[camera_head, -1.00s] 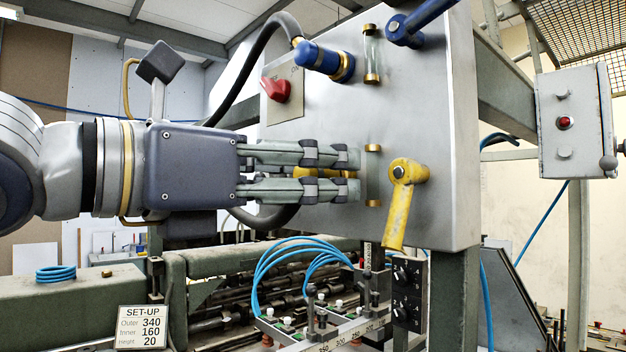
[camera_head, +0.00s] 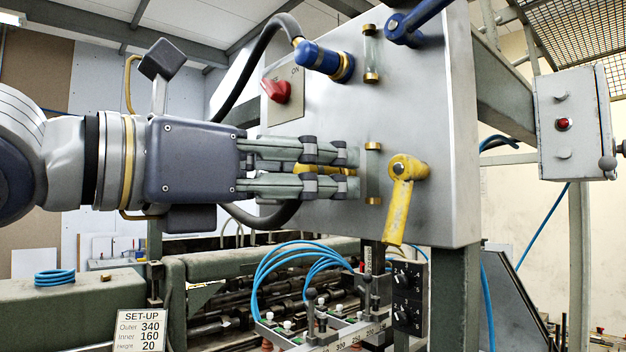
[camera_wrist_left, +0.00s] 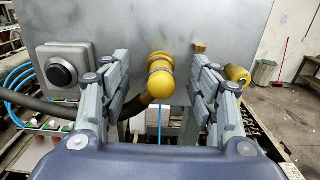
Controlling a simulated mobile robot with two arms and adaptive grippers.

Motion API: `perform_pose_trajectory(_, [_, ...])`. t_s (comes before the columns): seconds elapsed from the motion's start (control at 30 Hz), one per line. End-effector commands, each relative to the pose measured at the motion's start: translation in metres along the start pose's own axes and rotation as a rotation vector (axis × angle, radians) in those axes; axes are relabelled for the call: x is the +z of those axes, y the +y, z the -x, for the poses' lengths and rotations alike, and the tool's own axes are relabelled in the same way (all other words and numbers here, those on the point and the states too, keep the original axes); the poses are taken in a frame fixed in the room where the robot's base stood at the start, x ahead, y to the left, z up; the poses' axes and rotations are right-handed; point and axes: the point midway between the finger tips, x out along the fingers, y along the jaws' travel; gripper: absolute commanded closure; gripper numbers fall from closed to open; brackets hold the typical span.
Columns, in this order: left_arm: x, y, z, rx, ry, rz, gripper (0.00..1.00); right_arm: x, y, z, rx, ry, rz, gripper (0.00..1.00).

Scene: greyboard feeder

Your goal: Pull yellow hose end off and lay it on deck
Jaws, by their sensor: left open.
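The yellow hose end (camera_head: 322,170) sits on the front of the grey panel (camera_head: 425,120), partly hidden behind my left fingers in the head view. In the left wrist view the yellow hose end (camera_wrist_left: 160,80) shows between the two fingers, with gaps on both sides. A dark hose (camera_wrist_left: 120,108) runs from it down to the left. My left gripper (camera_head: 350,173) is open, its fingers above and below the hose end in the head view, tips close to the panel. The flat green top (camera_head: 85,285) at lower left may be the deck. My right gripper is not in view.
A yellow lever (camera_head: 402,195) hangs just right of my fingertips. A blue hose end (camera_head: 322,58) with a dark hose and a red switch (camera_head: 275,91) sit above. Blue tubes (camera_head: 285,268) arch below. A blue coil (camera_head: 55,276) lies on the green top.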

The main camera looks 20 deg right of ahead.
Motion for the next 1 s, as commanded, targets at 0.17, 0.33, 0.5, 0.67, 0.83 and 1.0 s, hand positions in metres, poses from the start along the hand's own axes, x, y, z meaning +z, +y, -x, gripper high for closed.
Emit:
perform_pose_trajectory(0.17, [-0.0008, -0.0002, 0.0, -0.001, 0.0, 0.0, 0.44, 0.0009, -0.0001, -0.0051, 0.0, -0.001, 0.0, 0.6])
perform_pose_trajectory(0.33, [0.0001, 0.0, 0.0001, -0.001, 0.0, 0.0, 0.44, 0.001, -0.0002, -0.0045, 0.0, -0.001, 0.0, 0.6])
perform_pose_trajectory(0.5, [0.0, 0.0001, 0.0001, -0.001, 0.0, 0.0, 0.67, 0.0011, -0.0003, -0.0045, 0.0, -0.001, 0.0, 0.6])
perform_pose_trajectory(0.67, [0.0, -0.0001, 0.0001, -0.001, 0.0, 0.0, 1.0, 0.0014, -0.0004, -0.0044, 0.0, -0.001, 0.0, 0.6])
perform_pose_trajectory(0.83, [0.0003, 0.0, 0.0005, -0.001, -0.001, 0.0, 1.0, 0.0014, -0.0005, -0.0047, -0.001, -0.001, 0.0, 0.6])
perform_pose_trajectory(1.0, [-0.0001, 0.0004, 0.006, -0.001, -0.002, 0.0, 1.0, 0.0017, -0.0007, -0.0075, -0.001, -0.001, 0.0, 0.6])
